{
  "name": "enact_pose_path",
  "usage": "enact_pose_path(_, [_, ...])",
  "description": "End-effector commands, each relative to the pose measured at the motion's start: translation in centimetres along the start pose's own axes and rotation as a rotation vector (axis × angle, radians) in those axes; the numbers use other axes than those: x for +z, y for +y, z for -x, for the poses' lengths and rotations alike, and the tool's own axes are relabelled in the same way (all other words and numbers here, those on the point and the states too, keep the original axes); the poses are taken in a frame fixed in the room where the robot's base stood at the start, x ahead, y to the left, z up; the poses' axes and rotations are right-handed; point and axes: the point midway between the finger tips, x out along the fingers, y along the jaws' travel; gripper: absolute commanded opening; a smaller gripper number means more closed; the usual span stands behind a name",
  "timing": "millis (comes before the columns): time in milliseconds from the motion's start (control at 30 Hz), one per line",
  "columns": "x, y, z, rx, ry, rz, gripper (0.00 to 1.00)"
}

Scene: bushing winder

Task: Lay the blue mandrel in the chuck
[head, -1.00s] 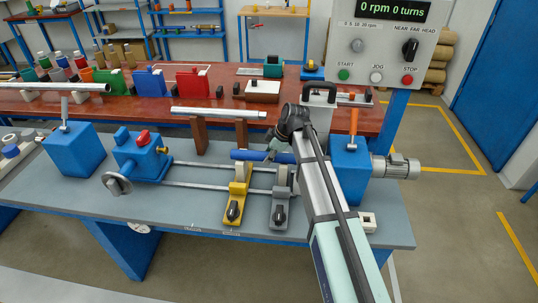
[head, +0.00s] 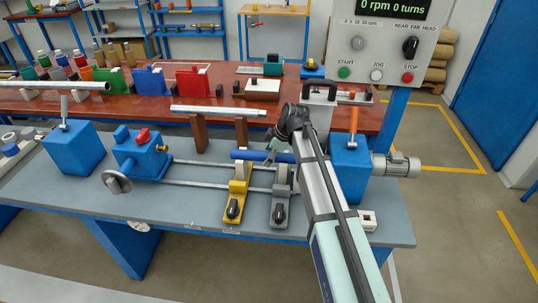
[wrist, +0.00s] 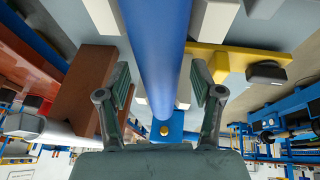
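The blue mandrel (head: 246,155) lies level across the yellow steady (head: 238,188) and the grey steady (head: 281,190) on the winder. Its right part is hidden behind my arm in the head view. My gripper (wrist: 161,83) is open around the mandrel (wrist: 158,40), one finger on each side. In the wrist view, gaps show between both finger pads and the mandrel. The blue headstock (head: 350,172) with an orange-handled lever stands to the right. The chuck is hidden behind my arm in the head view, and I cannot tell whether the mandrel's end is in it.
The blue tailstock (head: 139,157) with a handwheel stands left, its brass tip facing the mandrel. A silver bar (head: 218,112) lies on two brown posts (head: 200,135) just behind. The control panel (head: 383,45) rises at the right. The front of the grey bench (head: 180,207) is clear.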

Motion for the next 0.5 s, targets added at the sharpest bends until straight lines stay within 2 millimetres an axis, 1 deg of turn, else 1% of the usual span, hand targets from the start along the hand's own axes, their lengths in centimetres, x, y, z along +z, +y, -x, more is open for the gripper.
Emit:
enact_pose_path(300, [0.1,-0.1,0.1,-0.001,-0.001,0.000,0.70])
enact_pose_path(367, [0.1,0.0,0.4,-0.001,-0.001,0.000,0.70])
enact_pose_path(500, [0.1,0.0,1.9,0.001,-0.001,-0.001,0.70])
